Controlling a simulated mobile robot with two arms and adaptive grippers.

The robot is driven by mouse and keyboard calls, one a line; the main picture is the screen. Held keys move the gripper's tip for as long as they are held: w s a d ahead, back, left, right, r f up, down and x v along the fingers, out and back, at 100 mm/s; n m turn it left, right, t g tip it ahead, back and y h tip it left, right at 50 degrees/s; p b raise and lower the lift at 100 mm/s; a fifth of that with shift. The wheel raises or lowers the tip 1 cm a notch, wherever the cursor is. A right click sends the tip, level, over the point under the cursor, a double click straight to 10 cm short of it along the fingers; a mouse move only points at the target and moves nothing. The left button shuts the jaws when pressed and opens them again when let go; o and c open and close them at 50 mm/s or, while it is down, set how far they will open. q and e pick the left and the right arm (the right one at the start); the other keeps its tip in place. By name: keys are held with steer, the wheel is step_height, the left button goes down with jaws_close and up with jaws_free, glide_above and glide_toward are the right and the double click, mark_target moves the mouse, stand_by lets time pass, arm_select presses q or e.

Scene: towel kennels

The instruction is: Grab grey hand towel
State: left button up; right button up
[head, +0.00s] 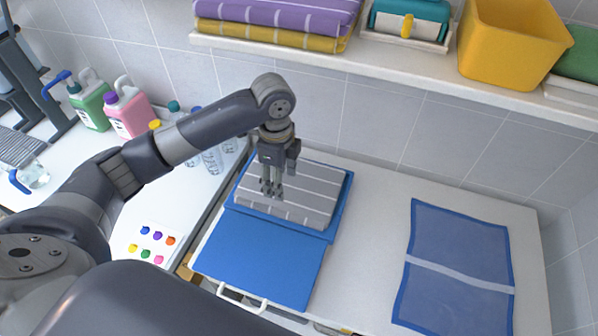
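A folded grey hand towel (308,195) with thin white stripes lies on a blue folded cloth or mat on the white counter, near the wall. My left gripper (271,193) points down over the left part of the towel, its fingertips at or just above the top surface. The fingers look close together, but I cannot tell whether they are open, shut or pinching fabric. The gripper hides a small part of the towel. My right gripper is not in view.
The blue cloth (262,262) spreads in front of the towel. A translucent blue mesh bag (455,295) lies at right. A shelf (390,72) above holds purple and yellow towels (275,18) and a yellow bin (508,45). Bottles (130,115) stand at left. Bare counter (375,225) lies between towel and bag.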

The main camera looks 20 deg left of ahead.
mark_target(282, 203)
arm_select(q)
step_height(282, 203, down, 5)
steer(key=shift+s+p, duration=0.1)
steer(key=shift+p, duration=0.4)
steer(key=shift+f, duration=0.35)
step_height(282, 203, down, 5)
steer(key=shift+r+p, duration=0.15)
steer(key=shift+p, duration=0.8)
steer(key=shift+w, duration=0.2)
steer(key=c, duration=0.3)
jaws_close()
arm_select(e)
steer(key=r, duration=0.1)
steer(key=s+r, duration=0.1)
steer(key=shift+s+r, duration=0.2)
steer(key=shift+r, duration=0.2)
